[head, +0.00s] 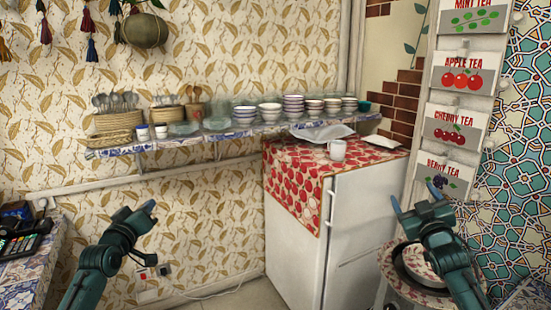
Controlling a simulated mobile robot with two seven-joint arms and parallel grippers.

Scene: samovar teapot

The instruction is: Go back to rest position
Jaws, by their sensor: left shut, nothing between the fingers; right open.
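My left gripper (149,207) is raised at the lower left, in front of the patterned wall. It is shut with nothing between its fingers. My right gripper (412,196) is raised at the lower right, in front of the tea signs and the tiled wall. It is open and empty. Neither gripper appears to touch anything.
A white fridge (349,235) with a red patterned cloth (296,185) stands in the middle, a white mug (338,150) on top. A shelf (160,143) holds several bowls. A round patterned stool or table (392,267) is partly behind my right arm. A counter (38,270) is at left.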

